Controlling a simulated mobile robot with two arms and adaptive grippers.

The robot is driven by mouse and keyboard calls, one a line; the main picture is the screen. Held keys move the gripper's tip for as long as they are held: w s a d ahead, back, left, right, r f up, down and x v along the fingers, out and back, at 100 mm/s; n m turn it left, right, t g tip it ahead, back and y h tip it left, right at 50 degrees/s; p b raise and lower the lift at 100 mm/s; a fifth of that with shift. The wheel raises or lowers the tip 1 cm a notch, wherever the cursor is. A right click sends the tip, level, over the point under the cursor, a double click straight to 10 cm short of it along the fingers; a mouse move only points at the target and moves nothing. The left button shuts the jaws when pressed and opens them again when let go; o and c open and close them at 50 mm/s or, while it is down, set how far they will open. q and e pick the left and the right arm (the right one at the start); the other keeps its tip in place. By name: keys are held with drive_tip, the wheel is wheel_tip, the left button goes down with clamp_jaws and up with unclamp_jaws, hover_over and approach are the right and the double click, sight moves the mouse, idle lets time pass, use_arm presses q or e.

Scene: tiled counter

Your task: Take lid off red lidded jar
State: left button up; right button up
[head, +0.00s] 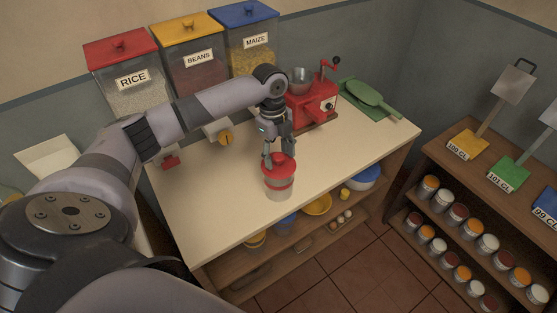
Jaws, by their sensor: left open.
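The red lidded jar (279,187) stands upright on the cream counter, near its front edge. It has a clear body with a red band and a red lid (279,167) on top. The lid sits on the jar. My left gripper (279,158) points down from above, with its open fingers right at the lid. I cannot tell whether the fingers touch the lid. My right gripper is not in view.
Rice, beans and maize bins (190,62) stand along the back wall. A red grinder (312,98) and a green scoop (367,95) are behind the jar. The counter (350,152) is clear to the jar's right. A shelf (460,195) with several jars stands at the right.

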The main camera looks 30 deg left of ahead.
use_arm(q)
drive_tip(key=shift+f, duration=0.5)
drive_tip(key=c, duration=1)
drive_tip(key=shift+c, duration=0.2)
